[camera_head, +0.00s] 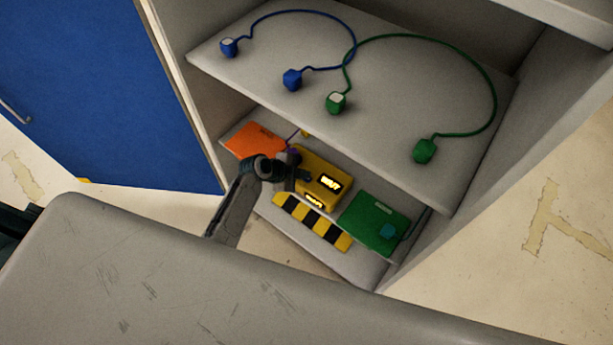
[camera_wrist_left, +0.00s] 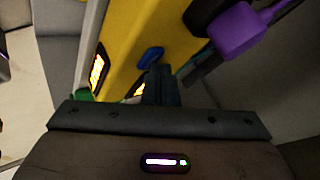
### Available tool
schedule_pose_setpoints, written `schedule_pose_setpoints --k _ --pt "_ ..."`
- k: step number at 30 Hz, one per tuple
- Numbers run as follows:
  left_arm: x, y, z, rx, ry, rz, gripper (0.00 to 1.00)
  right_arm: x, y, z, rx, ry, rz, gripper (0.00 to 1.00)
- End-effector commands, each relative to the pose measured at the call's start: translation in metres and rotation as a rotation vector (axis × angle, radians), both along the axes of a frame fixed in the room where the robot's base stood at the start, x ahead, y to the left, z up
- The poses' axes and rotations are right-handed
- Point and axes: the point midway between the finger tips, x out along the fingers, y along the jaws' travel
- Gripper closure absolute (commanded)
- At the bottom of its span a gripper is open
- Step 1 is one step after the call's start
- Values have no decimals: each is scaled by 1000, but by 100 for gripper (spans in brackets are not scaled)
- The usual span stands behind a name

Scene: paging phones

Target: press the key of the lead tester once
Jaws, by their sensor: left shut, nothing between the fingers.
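The lead tester is a yellow box (camera_head: 323,178) on the lower shelf of the cabinet, with a lit display that seems to read WAIT and a second lit strip. It fills the upper middle of the left wrist view (camera_wrist_left: 125,30). A small blue key (camera_wrist_left: 150,56) stands on its yellow face. My left gripper (camera_head: 304,178) is shut and empty at the tester. In the left wrist view its dark fingertips (camera_wrist_left: 160,72) are just below the key; whether they touch it I cannot tell. My right gripper is not in view.
A purple plug (camera_wrist_left: 238,35) is close beside my left fingers. An orange panel (camera_head: 255,140) and a green panel (camera_head: 375,222) flank the tester, with a black-and-yellow striped strip (camera_head: 312,222) in front. The upper shelf (camera_head: 270,110) carries blue and green leads and overhangs closely.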

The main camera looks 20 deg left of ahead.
Motion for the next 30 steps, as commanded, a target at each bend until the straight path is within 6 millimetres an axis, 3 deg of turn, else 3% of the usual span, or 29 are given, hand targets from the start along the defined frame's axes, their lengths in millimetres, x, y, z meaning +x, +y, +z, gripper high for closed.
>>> schedule_pose_setpoints --k 12,23,30 --pt "0 0 16 1 1 0 100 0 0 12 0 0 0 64" --pt "0 0 17 0 1 -1 100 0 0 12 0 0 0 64" --pt "0 0 35 1 -1 -1 100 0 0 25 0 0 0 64"
